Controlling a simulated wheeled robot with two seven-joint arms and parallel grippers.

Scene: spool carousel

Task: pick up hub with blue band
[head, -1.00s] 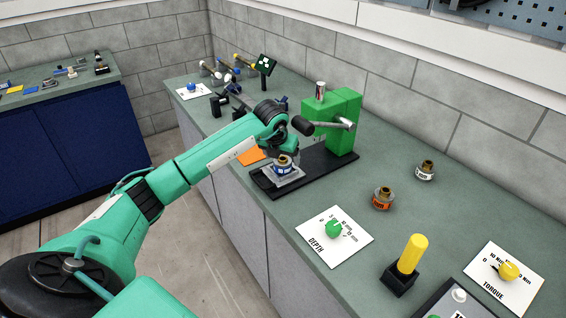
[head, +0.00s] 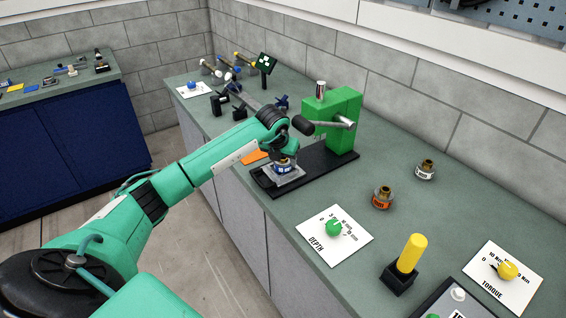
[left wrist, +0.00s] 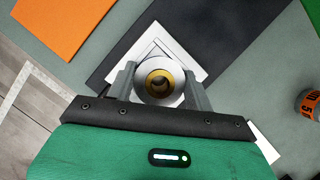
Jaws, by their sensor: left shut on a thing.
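The hub with the blue band (head: 285,168) sits at the pale square holder (head: 291,178) on the black base of the green press. My left gripper (head: 284,158) reaches down over it from above. In the left wrist view the hub's round top with its brass bore (left wrist: 160,84) lies between the two grey fingers (left wrist: 160,88), which are shut on its sides. I cannot tell whether the hub touches the holder, as the gripper covers much of it. My right gripper is in neither view.
The green press (head: 340,122) and its black-knobbed lever (head: 304,125) stand close beside my left gripper. An orange-banded hub (head: 382,198) and a white-banded hub (head: 425,170) stand to the right. The DEPTH card (head: 315,242) lies in front; the bench between is clear.

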